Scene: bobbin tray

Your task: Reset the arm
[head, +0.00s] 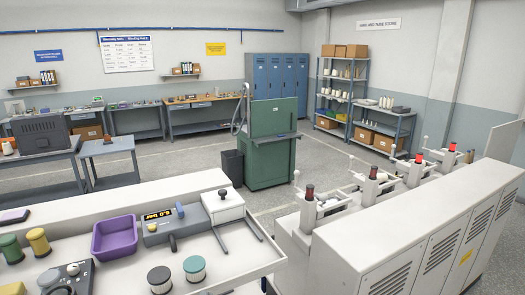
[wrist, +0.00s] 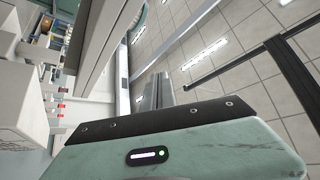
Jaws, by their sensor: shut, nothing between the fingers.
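My gripper (wrist: 154,84) shows in the wrist view, beyond its pale green housing and black front strip. Its grey fingers are together, with nothing seen between them. It is clear of any object. The wrist view is turned on its side, with ceiling tiles and lights filling the right part. My gripper and arm do not show in the head view.
In the head view, a white bench at front left holds a purple tray (head: 114,237), a pressure gauge box (head: 165,227) and several spools. A white machine row (head: 385,235) with red and dark bobbins stands at right. A green cabinet (head: 268,158) stands behind on open floor.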

